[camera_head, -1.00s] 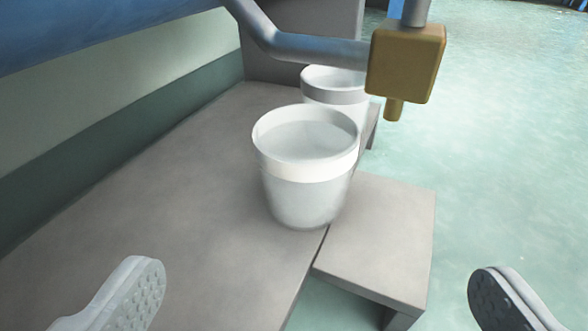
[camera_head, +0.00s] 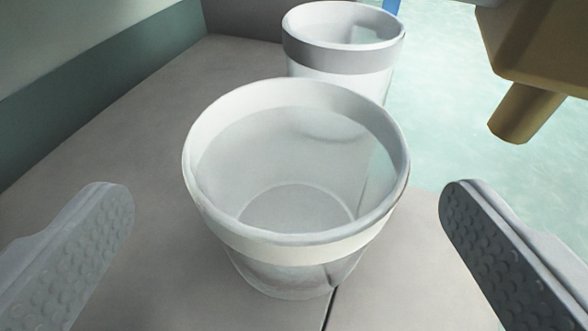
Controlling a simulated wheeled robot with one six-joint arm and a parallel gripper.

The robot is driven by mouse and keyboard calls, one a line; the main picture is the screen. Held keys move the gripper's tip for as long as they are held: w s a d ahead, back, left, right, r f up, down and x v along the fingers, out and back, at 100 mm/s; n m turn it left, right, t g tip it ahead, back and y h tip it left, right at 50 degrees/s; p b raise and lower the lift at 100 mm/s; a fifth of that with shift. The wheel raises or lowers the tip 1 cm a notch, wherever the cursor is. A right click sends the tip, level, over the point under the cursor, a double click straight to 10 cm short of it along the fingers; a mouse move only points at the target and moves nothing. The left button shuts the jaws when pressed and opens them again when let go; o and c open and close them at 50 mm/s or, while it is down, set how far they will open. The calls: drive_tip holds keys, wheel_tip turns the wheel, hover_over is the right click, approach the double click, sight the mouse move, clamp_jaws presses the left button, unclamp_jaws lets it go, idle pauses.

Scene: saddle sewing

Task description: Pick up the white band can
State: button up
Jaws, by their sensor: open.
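The white band can (camera_head: 300,252) is a clear, open-topped cup with a white band around its rim. It stands upright on the grey bench (camera_head: 110,130), in the middle of the view, and looks empty. My gripper (camera_head: 287,205) is open, with one finger to the left of the can and one to the right. Both fingers show gaps to the can and neither touches it. A second can (camera_head: 345,55), with a greyer band, stands upright just behind it.
A yellow-brown block with a short peg (camera_head: 525,110) hangs at the upper right, close to the right finger's side. A green and pale wall (camera_head: 110,75) runs along the left. Pale green floor (camera_head: 440,120) lies to the right. The bench left of the cans is clear.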

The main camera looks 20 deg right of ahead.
drive_tip(key=shift+d+x, duration=0.1)
drive_tip(key=shift+x, duration=1.25)
drive_tip(key=shift+d+x, duration=0.15)
drive_tip(key=shift+x, duration=1.2)
drive_tip(key=c, duration=1.1)
drive_tip(key=shift+r, duration=0.15)
